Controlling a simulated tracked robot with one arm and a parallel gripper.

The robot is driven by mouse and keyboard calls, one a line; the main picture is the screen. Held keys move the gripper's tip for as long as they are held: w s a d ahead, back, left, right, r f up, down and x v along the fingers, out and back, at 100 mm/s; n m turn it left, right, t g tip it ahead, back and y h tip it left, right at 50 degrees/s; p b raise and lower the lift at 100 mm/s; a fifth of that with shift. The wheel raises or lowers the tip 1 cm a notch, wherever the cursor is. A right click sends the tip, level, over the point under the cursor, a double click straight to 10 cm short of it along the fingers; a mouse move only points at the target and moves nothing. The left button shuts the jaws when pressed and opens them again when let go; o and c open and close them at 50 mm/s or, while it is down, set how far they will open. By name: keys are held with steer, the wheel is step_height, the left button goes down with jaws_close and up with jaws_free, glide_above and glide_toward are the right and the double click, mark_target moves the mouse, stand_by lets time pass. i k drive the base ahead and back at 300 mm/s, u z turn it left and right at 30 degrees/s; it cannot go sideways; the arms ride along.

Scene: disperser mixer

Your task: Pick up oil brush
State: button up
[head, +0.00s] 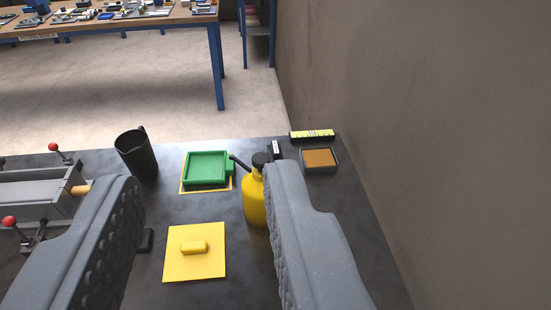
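My gripper (206,182) is open, with its two grey, ribbed fingers spread wide and nothing between them in its grasp. I cannot make out a thing that is clearly an oil brush. A yellow bottle (254,203) with a black cap and slanted spout stands just beside the right fingertip, which partly covers it. A flat yellow square (207,270) with a raised yellow bar (194,247) lies on the dark bench (160,213), between the fingers in the picture. Parts of the bench are hidden behind the fingers.
A green tray (205,167) sits on a yellow-edged sheet. A black mug (136,152) stands left of it. A small tray with an orange-brown surface (320,158) and a yellow-black bar (312,134) lie at right, near the wall (420,130). A red-knobbed machine (40,195) is left.

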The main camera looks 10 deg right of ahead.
mark_target(274, 150)
steer(key=u, duration=0.05)
steer(key=i, duration=0.9)
steer(key=z, duration=0.05)
